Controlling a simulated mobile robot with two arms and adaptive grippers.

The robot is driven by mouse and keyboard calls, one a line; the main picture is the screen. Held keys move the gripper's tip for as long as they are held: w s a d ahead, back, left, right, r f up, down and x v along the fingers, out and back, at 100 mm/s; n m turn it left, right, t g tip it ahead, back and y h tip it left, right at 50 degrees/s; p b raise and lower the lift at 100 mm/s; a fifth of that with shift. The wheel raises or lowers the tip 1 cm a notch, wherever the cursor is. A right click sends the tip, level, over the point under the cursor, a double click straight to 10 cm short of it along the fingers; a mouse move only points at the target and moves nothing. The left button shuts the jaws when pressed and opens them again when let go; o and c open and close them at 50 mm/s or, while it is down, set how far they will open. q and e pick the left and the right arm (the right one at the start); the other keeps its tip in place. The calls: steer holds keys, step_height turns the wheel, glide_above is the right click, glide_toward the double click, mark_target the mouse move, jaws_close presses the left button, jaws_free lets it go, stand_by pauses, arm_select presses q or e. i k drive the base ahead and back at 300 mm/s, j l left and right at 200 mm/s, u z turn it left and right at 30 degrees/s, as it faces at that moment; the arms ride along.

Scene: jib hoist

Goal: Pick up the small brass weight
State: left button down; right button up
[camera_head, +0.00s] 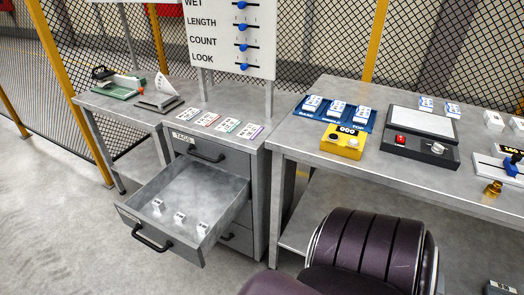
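A small brass weight (493,189), knob-like in shape, is at the front edge of the right-hand workbench (400,178), near the right side of the head view. It stands just in front of a pale device with a blue handle (510,166). Neither of my grippers shows in this view, so their distance from the weight and their state cannot be seen.
The bench also holds a dark flat-topped device (420,148), a yellow box (342,140) and blue trays of cards (337,112). At left, a drawer (178,240) stands open with small white blocks in it. A dark purple ribbed shape blocks the lower middle.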

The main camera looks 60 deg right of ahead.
mark_target(493, 191)
steer(key=z, duration=3.5)
